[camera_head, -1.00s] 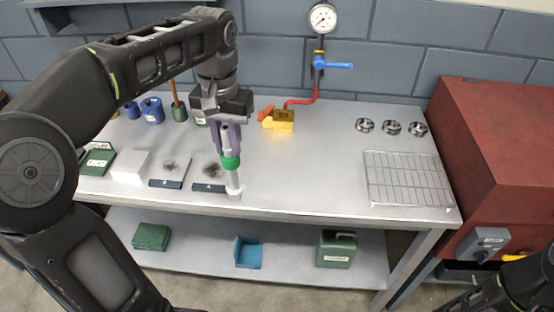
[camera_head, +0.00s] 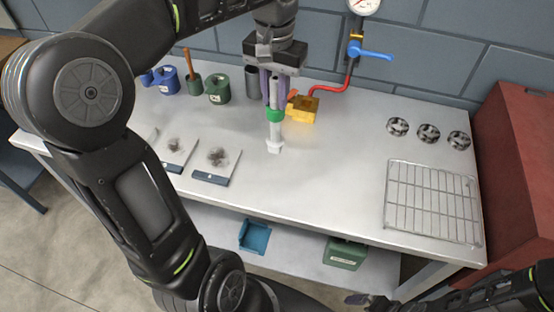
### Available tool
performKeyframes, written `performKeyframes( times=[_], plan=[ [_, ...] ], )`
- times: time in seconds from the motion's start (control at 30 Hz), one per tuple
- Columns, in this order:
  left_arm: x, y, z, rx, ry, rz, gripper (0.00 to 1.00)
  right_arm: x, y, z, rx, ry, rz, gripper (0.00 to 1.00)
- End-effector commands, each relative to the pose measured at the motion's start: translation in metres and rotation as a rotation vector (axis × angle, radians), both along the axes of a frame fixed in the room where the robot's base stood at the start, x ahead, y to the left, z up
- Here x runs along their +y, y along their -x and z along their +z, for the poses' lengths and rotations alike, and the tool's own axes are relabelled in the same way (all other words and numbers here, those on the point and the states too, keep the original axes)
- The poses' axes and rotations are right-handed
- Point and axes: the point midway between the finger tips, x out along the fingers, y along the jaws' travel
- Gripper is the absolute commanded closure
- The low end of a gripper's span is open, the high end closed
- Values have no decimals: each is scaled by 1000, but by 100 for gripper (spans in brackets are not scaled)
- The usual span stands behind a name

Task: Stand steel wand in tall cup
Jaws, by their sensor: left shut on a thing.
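The steel wand (camera_head: 275,132) is a pale grey rod with a green band and a wider block-like lower end. My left gripper (camera_head: 274,92) is shut on its upper part and holds it roughly upright, lower end down, over the middle of the bench. I cannot tell whether the lower end touches the bench top. A tall dark grey cup (camera_head: 252,82) stands at the back, just left of and behind the gripper, partly hidden by it. My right gripper (camera_head: 358,299) is small and dark at the bottom edge; its jaws are unclear.
Left of the cup stand a green cup (camera_head: 218,91), a small green holder (camera_head: 193,85) with a wooden handle, and blue cups (camera_head: 168,80). A yellow block (camera_head: 302,110) is right of the wand. Two dirty plates lie front left; a wire rack (camera_head: 433,200) lies right.

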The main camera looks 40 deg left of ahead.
Motion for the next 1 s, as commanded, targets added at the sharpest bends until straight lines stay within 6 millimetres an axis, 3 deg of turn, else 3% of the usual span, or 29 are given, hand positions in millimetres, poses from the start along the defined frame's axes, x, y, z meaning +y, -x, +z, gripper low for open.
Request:
performKeyframes(
  times=[0.33, 0.4, 0.77, 1.0],
  plan=[
    [0, 0, -56, -1, 0, 0, 100, 5, -3, -52, -20, -12, 3, 0],
    [0, 0, -56, 2, 0, 0, 100, 5, -3, -43, -21, -13, 4, 0],
    [0, 0, -61, 0, 0, 0, 100, 5, -3, -43, -21, -12, 4, 0],
    [0, 0, -89, 2, 0, 0, 100, 5, -3, -39, -19, -11, 3, 0]
  ],
)
